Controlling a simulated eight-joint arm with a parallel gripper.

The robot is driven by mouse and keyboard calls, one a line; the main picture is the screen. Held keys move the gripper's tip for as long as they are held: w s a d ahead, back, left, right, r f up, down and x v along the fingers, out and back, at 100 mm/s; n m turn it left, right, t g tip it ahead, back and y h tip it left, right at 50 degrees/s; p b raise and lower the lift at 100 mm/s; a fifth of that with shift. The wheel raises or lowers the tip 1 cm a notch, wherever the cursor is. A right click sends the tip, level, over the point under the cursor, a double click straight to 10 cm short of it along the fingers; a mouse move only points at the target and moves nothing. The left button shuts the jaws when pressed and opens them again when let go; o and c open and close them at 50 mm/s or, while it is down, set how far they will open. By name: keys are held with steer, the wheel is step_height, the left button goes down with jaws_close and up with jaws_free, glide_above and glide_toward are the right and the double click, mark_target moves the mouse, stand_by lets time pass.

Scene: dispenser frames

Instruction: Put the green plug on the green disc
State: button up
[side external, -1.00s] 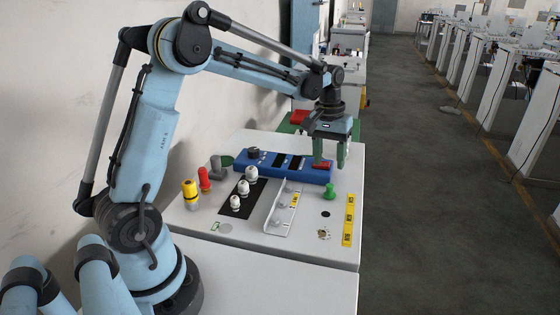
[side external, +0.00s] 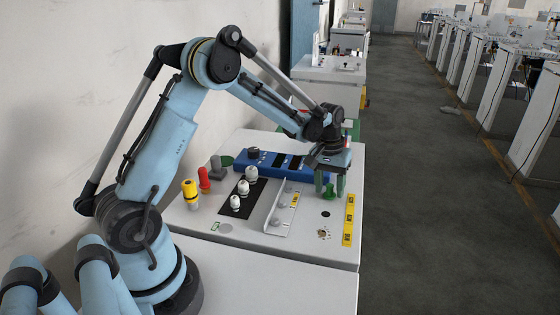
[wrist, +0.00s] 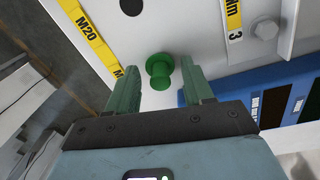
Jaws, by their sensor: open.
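The green plug (side external: 330,192) stands on the white table toward its right side. In the wrist view the green plug (wrist: 160,71) shows between and just beyond my two green fingertips. My gripper (side external: 331,184) points down over the plug, with a finger on either side of it. In the wrist view my gripper (wrist: 159,75) is open and holds nothing; I cannot tell whether a finger touches the plug. The green disc (side external: 227,160) lies flat at the back left of the table, behind the grey plug.
A blue box (side external: 262,164) lies just behind and left of my gripper. A metal bracket (side external: 281,210) stands left of the green plug. Red (side external: 204,179), yellow (side external: 191,194) and grey (side external: 217,168) plugs stand near the disc. White knobs (side external: 243,188) stand on a black mat.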

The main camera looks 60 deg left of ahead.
jaws_close()
